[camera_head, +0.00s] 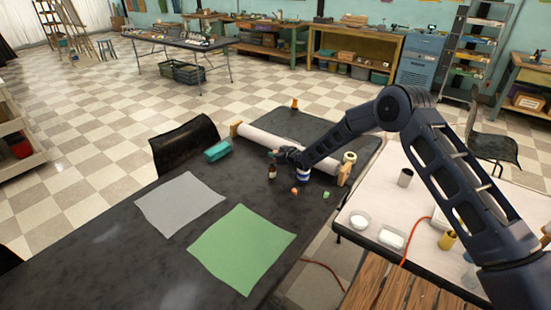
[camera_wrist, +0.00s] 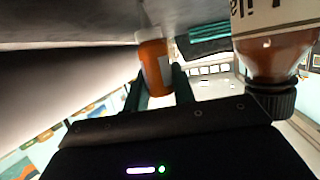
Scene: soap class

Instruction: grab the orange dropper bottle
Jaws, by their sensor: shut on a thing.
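The orange dropper bottle (camera_wrist: 155,68), with a pale label and a whitish end, is between the two dark fingers of my gripper (camera_wrist: 160,84) in the wrist view. The fingers are shut on it. In the head view my gripper (camera_head: 277,154) is low over the dark table, beside the near side of the long white roll. The held bottle cannot be clearly made out there.
A brown bottle (camera_head: 272,172) with a dark cap stands close to my gripper; a large bottle (camera_wrist: 275,60) fills the wrist view's right side. A blue-and-white jar (camera_head: 303,174), white roll (camera_head: 290,150) and teal box (camera_head: 217,151) are nearby. Green sheet (camera_head: 242,248) lies nearer.

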